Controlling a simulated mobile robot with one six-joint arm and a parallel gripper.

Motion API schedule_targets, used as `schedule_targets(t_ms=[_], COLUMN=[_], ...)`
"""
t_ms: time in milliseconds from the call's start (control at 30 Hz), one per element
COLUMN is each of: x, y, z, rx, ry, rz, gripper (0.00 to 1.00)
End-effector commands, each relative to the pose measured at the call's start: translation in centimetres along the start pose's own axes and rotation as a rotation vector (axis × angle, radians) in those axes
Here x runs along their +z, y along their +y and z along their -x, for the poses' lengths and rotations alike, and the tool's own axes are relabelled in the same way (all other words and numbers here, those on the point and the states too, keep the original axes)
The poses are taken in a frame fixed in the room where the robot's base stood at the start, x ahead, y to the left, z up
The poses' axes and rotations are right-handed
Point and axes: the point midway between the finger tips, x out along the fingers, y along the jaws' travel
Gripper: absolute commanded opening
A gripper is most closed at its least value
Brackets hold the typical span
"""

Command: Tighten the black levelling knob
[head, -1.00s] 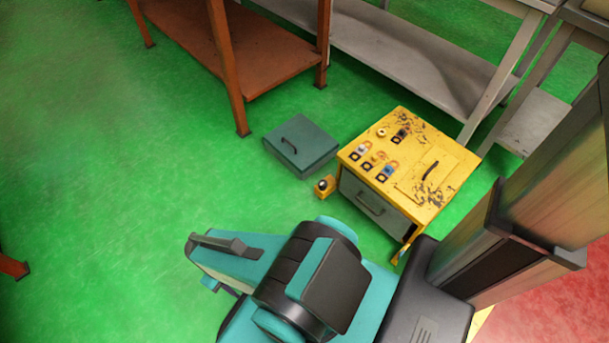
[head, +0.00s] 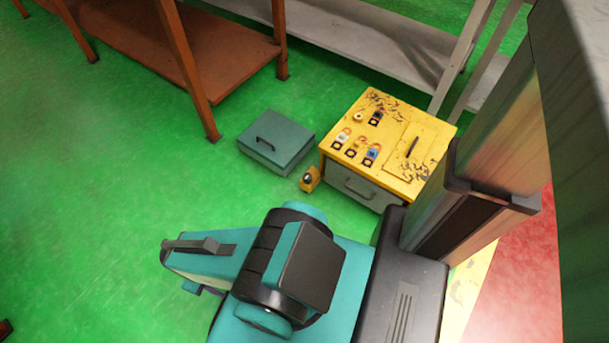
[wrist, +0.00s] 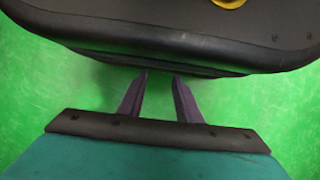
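A small yellow block (head: 310,179) with a dark round knob (head: 307,180) on it stands low at the near left corner of the yellow cabinet (head: 398,125). This dark knob may be the black levelling knob; it is too small to tell its shape or how far it is turned. In the wrist view my gripper (wrist: 160,75) has its two fingers apart with nothing between them, over green floor. The knob is not in the wrist view. The head view shows my teal arm in front of the cabinet, but I cannot make out the fingers there.
A teal box (head: 276,142) with a handle lies left of the cabinet. Colored padlocks and tags sit on the cabinet top. An orange-brown bench (head: 207,110) and a grey bench (head: 360,45) stand behind. Green floor (head: 90,190) is clear at left. A grey-green surface fills the right edge.

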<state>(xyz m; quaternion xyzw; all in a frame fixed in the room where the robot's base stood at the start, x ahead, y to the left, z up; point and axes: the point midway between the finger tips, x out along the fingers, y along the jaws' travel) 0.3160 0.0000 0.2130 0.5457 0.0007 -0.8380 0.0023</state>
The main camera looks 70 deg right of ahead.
Motion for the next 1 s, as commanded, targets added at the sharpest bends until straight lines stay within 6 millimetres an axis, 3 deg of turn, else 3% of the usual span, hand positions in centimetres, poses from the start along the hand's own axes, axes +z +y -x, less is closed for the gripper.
schedule_targets(t_ms=[33,133,267,467,733,1000], x=[0.0,-0.1,-0.6,-2.2,-4.7,-5.7], y=[0.0,0.1,0.8,3.7,10.1,17.4], z=[0.0,0.0,0.1,0.6,1.6,2.3], rx=[0.000,-0.001,-0.003,-0.005,0.024,0.089], ry=[0.000,0.002,0.015,0.058,0.143,0.205], rz=[0.000,0.004,0.024,0.099,0.268,0.439], gripper=[0.38,0.53,0.53,0.53,0.53,0.53])
